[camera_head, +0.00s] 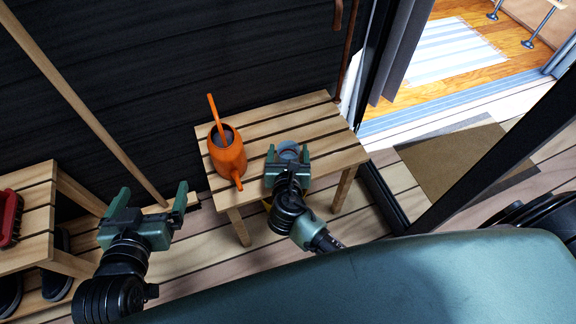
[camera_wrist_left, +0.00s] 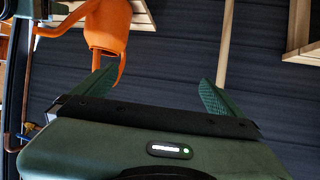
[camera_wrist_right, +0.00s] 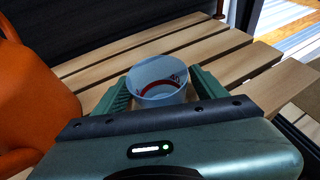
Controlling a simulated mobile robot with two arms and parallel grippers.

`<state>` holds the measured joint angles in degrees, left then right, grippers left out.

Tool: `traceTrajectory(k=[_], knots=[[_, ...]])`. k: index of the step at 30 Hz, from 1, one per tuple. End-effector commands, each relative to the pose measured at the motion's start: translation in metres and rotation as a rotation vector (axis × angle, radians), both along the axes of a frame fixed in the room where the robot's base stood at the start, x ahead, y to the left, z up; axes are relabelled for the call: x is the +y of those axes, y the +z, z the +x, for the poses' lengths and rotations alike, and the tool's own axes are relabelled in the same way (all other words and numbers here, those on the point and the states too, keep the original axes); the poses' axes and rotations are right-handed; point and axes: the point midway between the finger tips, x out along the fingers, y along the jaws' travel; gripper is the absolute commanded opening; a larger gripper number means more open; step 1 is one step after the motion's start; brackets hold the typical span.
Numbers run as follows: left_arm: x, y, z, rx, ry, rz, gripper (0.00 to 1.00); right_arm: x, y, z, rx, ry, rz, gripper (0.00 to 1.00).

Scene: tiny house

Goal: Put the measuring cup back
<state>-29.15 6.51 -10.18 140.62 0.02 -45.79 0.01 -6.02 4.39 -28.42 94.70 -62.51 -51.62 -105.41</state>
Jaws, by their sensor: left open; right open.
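The measuring cup (camera_head: 289,151) is a clear, bluish cup on the slatted wooden bench (camera_head: 320,114). In the right wrist view the cup (camera_wrist_right: 158,76) shows red markings and sits between the fingers of my right gripper (camera_wrist_right: 155,88). My right gripper (camera_head: 287,160) is open around the cup; I cannot tell whether its fingers touch it. My left gripper (camera_head: 151,200) is open and empty, left of the bench and apart from it. The left wrist view shows its spread fingers (camera_wrist_left: 155,95) with nothing between them.
An orange watering can (camera_head: 229,158) stands on the bench just left of my right gripper. A second wooden bench (camera_head: 36,201) with a red brush (camera_head: 9,218) is at far left. A wooden pole (camera_head: 84,107) leans on the dark wall. A doorway opens at the upper right, with a brown mat (camera_head: 455,165) before it.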

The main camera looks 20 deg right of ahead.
Motion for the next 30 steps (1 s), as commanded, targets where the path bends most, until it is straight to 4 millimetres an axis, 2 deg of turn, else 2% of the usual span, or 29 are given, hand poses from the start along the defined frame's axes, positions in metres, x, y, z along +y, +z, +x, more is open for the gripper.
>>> traceTrajectory(k=[9, 18, 24, 30], knots=[[0.022, -0.050, -0.052, 0.354, 0.027, 0.082, 1.00, 0.016, 0.021, -0.044, 0.002, -0.001, 0.001, 0.72], [0.040, -0.077, -0.107, 0.627, 0.047, 0.141, 1.00, 0.030, 0.036, -0.080, 0.002, -0.001, 0.001, 0.72], [0.046, -0.083, -0.125, 0.708, 0.053, 0.157, 1.00, 0.034, 0.040, -0.090, 0.000, -0.001, 0.001, 0.72], [0.046, -0.085, -0.127, 0.721, 0.054, 0.159, 1.00, 0.028, 0.040, -0.094, -0.001, -0.039, 0.052, 0.72]])
